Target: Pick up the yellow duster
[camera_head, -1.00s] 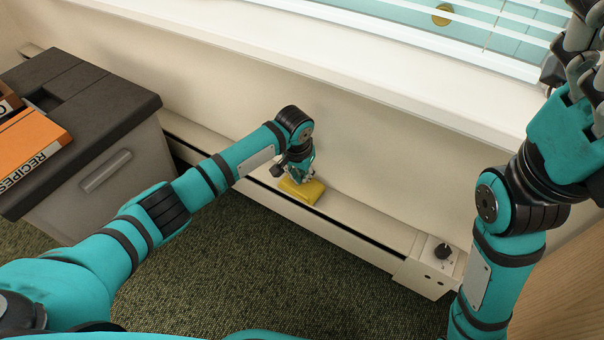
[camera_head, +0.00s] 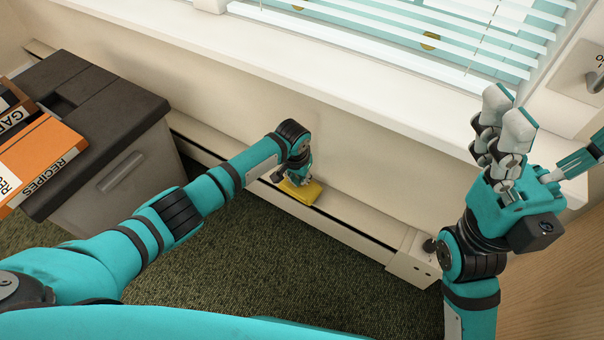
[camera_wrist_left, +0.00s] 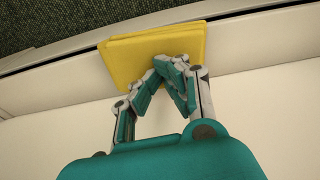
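The yellow duster (camera_head: 306,194) is a flat, folded cloth on top of the low, cream baseboard heater under the window. It also shows in the left wrist view (camera_wrist_left: 125,62). My left gripper (camera_head: 300,181) points down at it. In the left wrist view its fingers (camera_wrist_left: 168,68) are drawn together at the duster's near edge and appear shut on it; the contact itself is partly hidden by the fingers. The duster is low at the heater, with no clear gap under it. My right gripper (camera_head: 545,150) is raised at the right, fingers spread, open and empty.
The heater (camera_head: 365,235) runs along the wall below a white window sill (camera_head: 330,75) with blinds. A grey cabinet (camera_head: 125,175) with orange binders (camera_head: 45,155) stands at the left. Green carpet (camera_head: 260,270) is clear in front. A wooden surface (camera_head: 545,285) lies at the right.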

